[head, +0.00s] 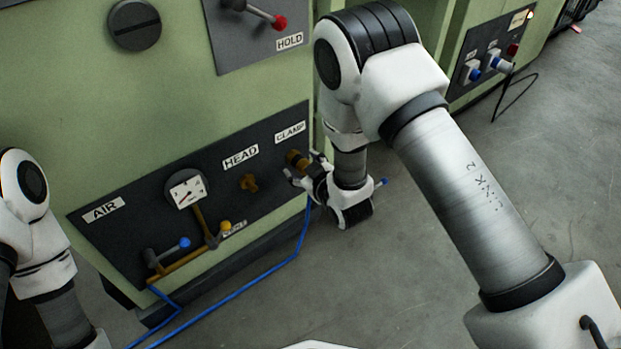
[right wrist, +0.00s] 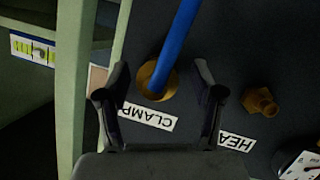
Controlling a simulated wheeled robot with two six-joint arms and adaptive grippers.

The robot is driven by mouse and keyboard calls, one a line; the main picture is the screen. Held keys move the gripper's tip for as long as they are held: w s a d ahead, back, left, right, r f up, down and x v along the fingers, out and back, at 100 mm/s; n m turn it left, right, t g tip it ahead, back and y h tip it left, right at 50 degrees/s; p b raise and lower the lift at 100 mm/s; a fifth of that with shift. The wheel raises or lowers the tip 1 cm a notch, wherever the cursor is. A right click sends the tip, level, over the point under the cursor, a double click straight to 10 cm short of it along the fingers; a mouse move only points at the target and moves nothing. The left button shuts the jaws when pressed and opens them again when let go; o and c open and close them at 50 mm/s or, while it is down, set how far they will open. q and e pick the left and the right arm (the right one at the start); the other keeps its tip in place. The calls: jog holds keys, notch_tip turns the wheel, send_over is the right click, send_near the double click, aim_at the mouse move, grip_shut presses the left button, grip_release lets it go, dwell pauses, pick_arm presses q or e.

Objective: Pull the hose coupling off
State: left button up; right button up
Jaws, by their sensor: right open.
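The brass hose coupling (head: 296,159) is on the port labelled CLAMP at the right end of the dark panel (head: 100,228). In the right wrist view the coupling (right wrist: 147,76) shows as a brass ring with the blue hose (right wrist: 178,45) coming out of it toward the camera. My right gripper (head: 303,178) is at the CLAMP port. Its fingers (right wrist: 160,72) are open, one on each side of the coupling, with visible gaps. In the head view, my gripper and wrist hide part of the coupling and hose. My left gripper is out of view.
A bare brass fitting (head: 249,183) sits at HEAD. A gauge (head: 187,190), brass pipes and valves with blue (head: 184,243) and yellow (head: 226,227) knobs are further left. A hose (head: 240,294) runs low along the cabinet. Floor (head: 400,270) to the right is clear.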

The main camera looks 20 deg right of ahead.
jog(key=shift+w, duration=0.25)
grip_shut()
jog(key=shift+s, duration=0.15)
jog(key=shift+s+d+p, duration=0.15)
jog(key=shift+s+d, duration=0.2)
jog(key=shift+s, duration=0.5)
jog(key=shift+s+d+p, duration=0.15)
jog(key=shift+s+d, duration=0.15)
jog(key=shift+s, duration=0.6)
jog(key=shift+s+d+p, duration=0.15)
jog(key=shift+s+d, duration=0.2)
jog(key=shift+s, duration=0.5)
jog(key=s+d, duration=0.3)
jog(key=s, duration=0.5)
jog(key=shift+s, duration=0.25)
